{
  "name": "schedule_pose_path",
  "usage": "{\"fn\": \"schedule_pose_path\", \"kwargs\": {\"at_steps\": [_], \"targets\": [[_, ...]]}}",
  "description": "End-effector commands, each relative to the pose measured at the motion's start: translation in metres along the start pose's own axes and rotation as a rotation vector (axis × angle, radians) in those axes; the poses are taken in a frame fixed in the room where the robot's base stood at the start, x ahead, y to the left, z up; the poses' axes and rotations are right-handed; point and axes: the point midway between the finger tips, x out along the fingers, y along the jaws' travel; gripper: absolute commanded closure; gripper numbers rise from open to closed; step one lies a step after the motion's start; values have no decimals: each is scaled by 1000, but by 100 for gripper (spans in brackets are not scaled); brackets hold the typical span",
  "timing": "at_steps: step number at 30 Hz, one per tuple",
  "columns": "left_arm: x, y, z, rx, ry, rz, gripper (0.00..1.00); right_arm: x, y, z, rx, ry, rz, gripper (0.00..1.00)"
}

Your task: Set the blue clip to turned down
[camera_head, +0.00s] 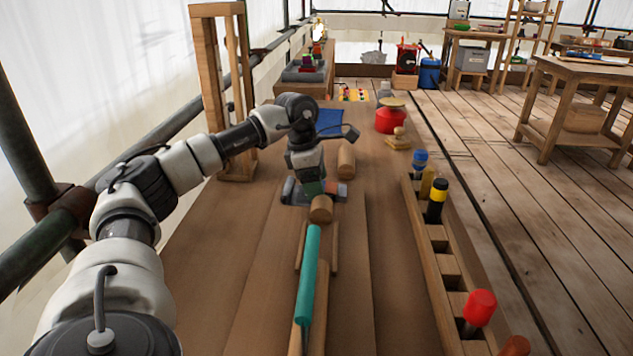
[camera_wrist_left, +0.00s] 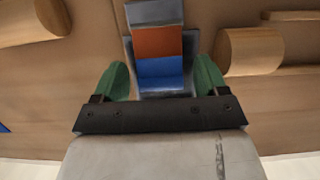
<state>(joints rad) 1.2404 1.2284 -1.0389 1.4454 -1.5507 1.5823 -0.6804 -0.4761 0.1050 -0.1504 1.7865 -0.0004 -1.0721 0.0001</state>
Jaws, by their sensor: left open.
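The blue clip (camera_wrist_left: 162,72) shows in the left wrist view as a blue piece beside an orange-brown piece (camera_wrist_left: 157,42), both set in a grey metal holder (camera_wrist_left: 152,12). My left gripper (camera_wrist_left: 161,78) is open, with one green finger on each side of the blue clip. Gaps show between the fingers and the holder. In the head view my left gripper (camera_head: 311,188) points down over the grey holder (camera_head: 292,191) on the bench, and hides the clip there. I cannot tell the clip's exact tilt. My right gripper is not in view.
A wooden cylinder (camera_head: 321,209) lies close to the gripper, with another (camera_head: 346,160) behind it. A teal-handled tool (camera_head: 308,275) lies in front. A wooden rack (camera_head: 437,262) of tools runs along the right. A red pot (camera_head: 390,119) stands farther back. The left bench top is clear.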

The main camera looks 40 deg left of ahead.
Motion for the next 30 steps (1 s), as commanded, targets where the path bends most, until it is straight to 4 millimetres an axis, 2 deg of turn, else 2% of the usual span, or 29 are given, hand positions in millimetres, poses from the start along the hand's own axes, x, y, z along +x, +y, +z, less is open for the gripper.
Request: {"fn": "schedule_pose_path", "kwargs": {"at_steps": [2, 6, 15, 21, 30], "targets": [[-10, 0, 0, 0, -2, 2, 27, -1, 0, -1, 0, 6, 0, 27], [-36, 1, 1, 0, -4, 4, 27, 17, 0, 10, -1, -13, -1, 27], [-92, 0, 1, 0, -3, 3, 27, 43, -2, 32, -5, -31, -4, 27], [-106, 0, 0, 0, -2, 2, 27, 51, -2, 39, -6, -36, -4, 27], [-106, 0, 0, 0, -2, 1, 27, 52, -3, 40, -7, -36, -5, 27]]}}
